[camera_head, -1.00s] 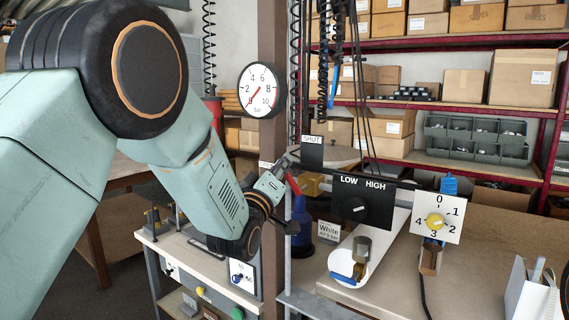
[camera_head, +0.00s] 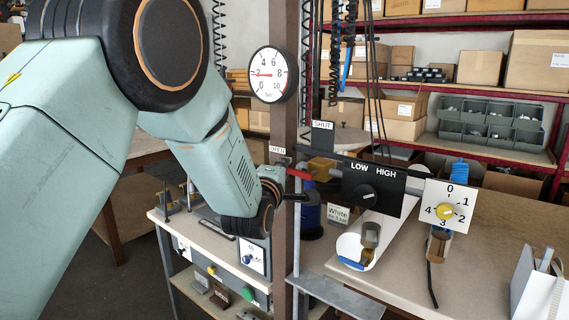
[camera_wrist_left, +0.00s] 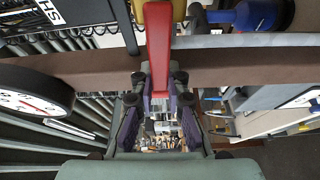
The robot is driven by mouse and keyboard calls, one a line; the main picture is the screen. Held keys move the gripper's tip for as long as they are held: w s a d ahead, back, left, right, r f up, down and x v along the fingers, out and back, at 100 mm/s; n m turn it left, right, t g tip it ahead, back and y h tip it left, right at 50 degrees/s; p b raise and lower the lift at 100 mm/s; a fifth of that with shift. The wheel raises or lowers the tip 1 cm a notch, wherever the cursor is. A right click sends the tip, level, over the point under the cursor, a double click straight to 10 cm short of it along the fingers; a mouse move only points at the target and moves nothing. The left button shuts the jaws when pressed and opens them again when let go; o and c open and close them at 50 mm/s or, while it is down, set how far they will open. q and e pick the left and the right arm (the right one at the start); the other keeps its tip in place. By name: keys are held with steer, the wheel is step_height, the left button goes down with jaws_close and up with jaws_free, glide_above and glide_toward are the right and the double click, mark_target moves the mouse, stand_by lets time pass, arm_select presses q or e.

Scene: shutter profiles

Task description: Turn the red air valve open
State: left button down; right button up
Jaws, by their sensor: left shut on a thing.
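The red air valve's lever (camera_head: 298,173) lies nearly level, pointing left from its brass body (camera_head: 321,168) on the grey pipe. The OPEN label (camera_head: 277,149) is above the lever's left end. The SHUT label (camera_head: 322,126) stands above the valve body. My left gripper (camera_head: 285,181) is at the lever's free end, shut on it; its fingertips are partly hidden by the post. In the left wrist view, the red lever (camera_wrist_left: 158,45) runs down between the fingers (camera_wrist_left: 160,92) with purple pads. My right gripper is not in view.
A round pressure gauge (camera_head: 268,75) on the brown post (camera_head: 284,230) reads about 2. A black LOW/HIGH panel (camera_head: 366,189) and a white numbered dial plate (camera_head: 447,208) are right of the valve. A blue bottle (camera_head: 310,212) stands behind the post. A bench (camera_head: 420,265) lies below.

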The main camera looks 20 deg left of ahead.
arm_select(q)
steer(key=shift+f+n, duration=0.1)
steer(key=shift+n, duration=0.2)
stand_by(0.4)
steer(key=c, duration=1.3)
jaws_free()
steer(key=shift+w+f, duration=0.1)
steer(key=shift+s, duration=0.2)
steer(key=s, duration=1.1)
steer(key=shift+s+d, duration=0.3)
steer(key=shift+s, duration=0.1)
